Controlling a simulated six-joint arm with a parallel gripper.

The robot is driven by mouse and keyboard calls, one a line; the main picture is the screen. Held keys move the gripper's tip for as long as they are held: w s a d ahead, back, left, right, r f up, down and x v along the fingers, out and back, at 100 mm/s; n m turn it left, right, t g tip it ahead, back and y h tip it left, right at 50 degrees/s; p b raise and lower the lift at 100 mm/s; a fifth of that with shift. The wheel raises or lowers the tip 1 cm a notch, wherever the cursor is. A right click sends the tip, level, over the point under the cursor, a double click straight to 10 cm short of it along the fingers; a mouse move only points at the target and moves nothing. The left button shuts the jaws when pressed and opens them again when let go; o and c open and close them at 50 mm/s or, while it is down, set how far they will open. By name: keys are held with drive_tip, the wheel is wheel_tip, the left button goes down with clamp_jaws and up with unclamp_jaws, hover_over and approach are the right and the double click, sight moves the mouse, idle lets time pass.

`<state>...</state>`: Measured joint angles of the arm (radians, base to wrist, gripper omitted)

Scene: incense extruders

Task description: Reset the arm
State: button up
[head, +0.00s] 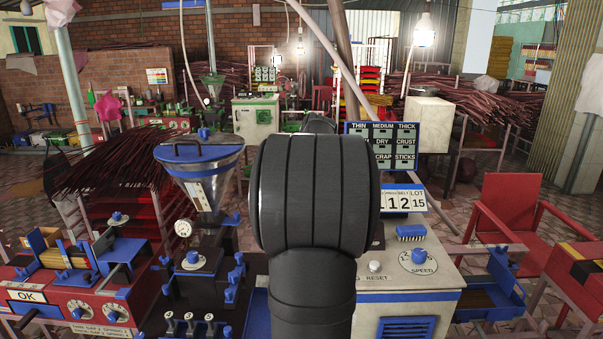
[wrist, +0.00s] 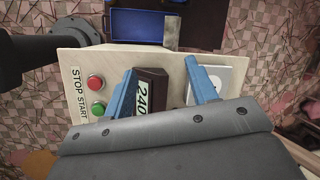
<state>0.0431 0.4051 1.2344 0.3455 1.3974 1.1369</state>
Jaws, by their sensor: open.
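My gripper (wrist: 161,66) shows in the wrist view as two blue fingers spread apart, with nothing between their tips. It is over a cream control cabinet (wrist: 72,68) with a red button (wrist: 95,83), a green button (wrist: 98,109) labelled STOP START, and a dark display (wrist: 150,92) reading 240, partly behind the fingers. In the head view my dark arm fills the middle and hides my gripper. The cabinet (head: 405,310) stands to its right, with a white RESET button (head: 375,266) and a blue SPEED knob (head: 418,256).
A red machine (head: 60,300) marked OK is at far left. A blue tray (head: 490,297) and red chair (head: 505,210) are at right. A sign board (head: 381,147) stands behind the cabinet.

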drive_tip(key=w+a+f+m+g, duration=0.1)
drive_tip(key=w+a+f+g, duration=0.1)
drive_tip(key=a+f, duration=1)
drive_tip(key=shift+w+f+g, duration=0.15)
drive_tip(key=shift+f+g, duration=0.25)
drive_tip(key=shift+f, duration=0.45)
drive_tip(key=shift+a, duration=0.1)
